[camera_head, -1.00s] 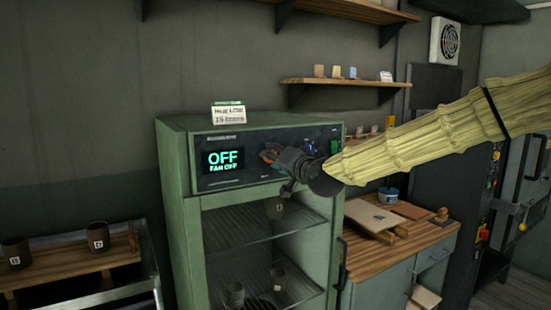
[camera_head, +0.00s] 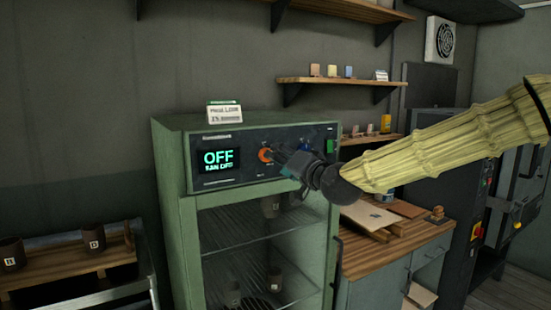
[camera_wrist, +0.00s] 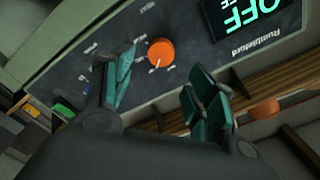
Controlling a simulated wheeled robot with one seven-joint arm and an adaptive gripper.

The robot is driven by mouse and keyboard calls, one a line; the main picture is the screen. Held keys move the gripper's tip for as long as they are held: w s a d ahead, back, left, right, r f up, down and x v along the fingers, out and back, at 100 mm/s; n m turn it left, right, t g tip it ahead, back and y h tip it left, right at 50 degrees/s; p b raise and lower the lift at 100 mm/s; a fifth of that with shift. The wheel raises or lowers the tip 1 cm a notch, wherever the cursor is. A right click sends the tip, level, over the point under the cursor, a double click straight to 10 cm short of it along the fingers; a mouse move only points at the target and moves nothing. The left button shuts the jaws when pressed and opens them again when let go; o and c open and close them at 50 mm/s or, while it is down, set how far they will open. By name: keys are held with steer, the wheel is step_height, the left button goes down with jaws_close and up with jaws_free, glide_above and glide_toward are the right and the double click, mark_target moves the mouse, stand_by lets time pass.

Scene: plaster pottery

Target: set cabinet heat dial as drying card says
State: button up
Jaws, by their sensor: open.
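The green cabinet (camera_head: 170,190) has a dark control panel with a display (camera_head: 219,160) reading OFF and a smaller line below that looks like FAN OFF. The orange heat dial (camera_head: 265,155) is right of the display; in the wrist view the dial (camera_wrist: 161,53) shows whole, with a pale mark near its edge and small labels around it, too blurred to read. My gripper (camera_head: 280,157) is in front of the panel by the dial. In the wrist view its teal fingers (camera_wrist: 160,95) are spread, with the dial beyond the gap, not held. The drying card (camera_head: 225,112) stands on the cabinet top; its print is hard to read.
A blue knob (camera_head: 305,147) and a green switch (camera_head: 331,146) sit on the panel right of the dial. Mugs (camera_head: 93,238) stand on a wooden rack at left. A wooden worktop (camera_head: 385,252) is at right. Wire shelves show inside the cabinet.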

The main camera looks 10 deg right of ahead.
steer(key=shift+v, duration=2.95)
steer(key=shift+f, duration=0.15)
step_height(320, 180, down, 23)
steer(key=a+g+h, duration=0.1)
steer(key=g, duration=0.3)
steer(key=s+f+n+g+h, duration=0.15)
steer(key=s+f, duration=0.25)
steer(key=f, duration=0.7)
steer(key=s+f+g+h, duration=0.1)
steer(key=s+f+g, duration=0.3)
steer(key=f, duration=0.6)
steer(key=s+d+f+n+g, duration=0.2)
steer(key=s+f+g, duration=0.1)
steer(key=s+f, duration=1.55)
steer(key=s+d+f+g+h, duration=0.1)
steer(key=s+f, duration=0.4)
steer(key=s, duration=0.5)
steer(key=s+d+f+n+g+h, duration=0.1)
steer(key=s+d+f+g, duration=0.1)
steer(key=s+f, duration=0.3)
steer(key=s+g, duration=0.1)
steer(key=s, duration=0.3)
steer(key=shift+s+d+h, duration=0.25)
steer(key=shift+s+h, duration=0.1)
steer(key=shift+s, duration=0.05)
